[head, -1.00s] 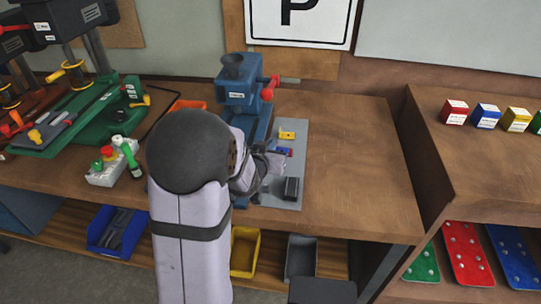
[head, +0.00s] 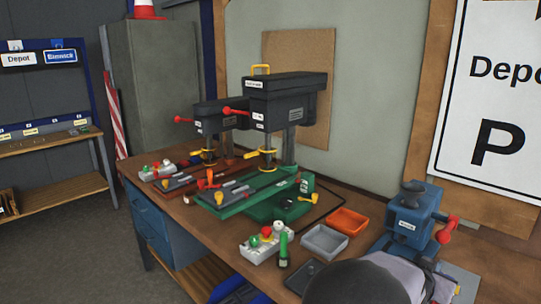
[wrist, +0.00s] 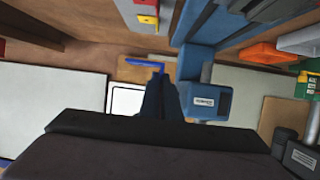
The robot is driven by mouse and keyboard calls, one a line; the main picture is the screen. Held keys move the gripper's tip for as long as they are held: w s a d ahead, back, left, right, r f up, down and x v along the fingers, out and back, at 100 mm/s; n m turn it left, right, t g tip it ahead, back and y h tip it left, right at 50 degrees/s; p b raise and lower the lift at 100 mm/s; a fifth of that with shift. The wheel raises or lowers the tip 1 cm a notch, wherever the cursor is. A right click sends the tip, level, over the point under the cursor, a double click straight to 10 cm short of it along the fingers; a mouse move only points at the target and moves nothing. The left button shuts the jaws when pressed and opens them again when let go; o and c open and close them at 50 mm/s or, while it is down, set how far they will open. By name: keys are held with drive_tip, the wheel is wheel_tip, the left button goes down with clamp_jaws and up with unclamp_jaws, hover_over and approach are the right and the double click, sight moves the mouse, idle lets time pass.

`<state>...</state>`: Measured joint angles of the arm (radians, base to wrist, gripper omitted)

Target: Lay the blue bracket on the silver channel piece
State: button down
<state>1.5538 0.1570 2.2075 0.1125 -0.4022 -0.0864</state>
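In the wrist view, the dark fingers of my gripper (wrist: 159,76) are close together on one end of the blue bracket (wrist: 142,63). The bracket sticks out to the left of the fingertips, and part of it is hidden by them. A yellow bracket (wrist: 148,19) lies on the grey plate (wrist: 131,14) beyond it, apart from the blue one. I cannot make out the silver channel piece in either current view.
A blue press (head: 411,215) with a red handle stands beside the plate. An orange tray (head: 348,222), a grey tray (head: 324,241), a control box (head: 266,243) and a green drill stand (head: 262,200) occupy the bench to the left. A parking sign (head: 495,110) hangs behind.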

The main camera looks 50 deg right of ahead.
drive_tip(key=w+a+r+n+t+y, duration=0.1)
drive_tip(key=w+r+n+t, duration=0.15)
drive_tip(key=w, duration=0.35)
drive_tip(key=w+r+n+t, duration=0.2)
drive_tip(key=w+n+t, duration=0.2)
drive_tip(key=w, duration=0.1)
drive_tip(key=w+a+f+n+t+y, duration=0.2)
drive_tip(key=w+a+f+n+y, duration=0.1)
drive_tip(key=w+a, duration=0.3)
drive_tip(key=w+a+f+n+t+y, duration=0.3)
drive_tip(key=w+a+f+n+y, duration=0.1)
drive_tip(key=w+a+y, duration=0.1)
drive_tip(key=w+a+f+n+t+y, duration=0.2)
drive_tip(key=w+a+f+n+y, duration=0.2)
drive_tip(key=w+a, duration=0.3)
drive_tip(key=shift+w+a+f, duration=0.35)
drive_tip(key=shift+w, duration=0.05)
drive_tip(key=w+a+f+n+g+y, duration=0.1)
drive_tip(key=w+a+f+n+y, duration=0.1)
drive_tip(key=a, duration=0.9)
drive_tip(key=w+a+f+n+g+y+p, duration=0.1)
drive_tip(key=a+f+n+y, duration=0.4)
drive_tip(key=a, duration=0.7)
drive_tip(key=w+a+f+n+g+y+p, duration=0.1)
drive_tip(key=w+a+f+n+g+y, duration=0.2)
drive_tip(key=a, duration=0.9)
wheel_tip(320, 180, down, 3)
drive_tip(key=shift+a+r+n+y, duration=0.1)
drive_tip(key=shift+a+n+y, duration=0.1)
drive_tip(key=shift+n+y, duration=0.65)
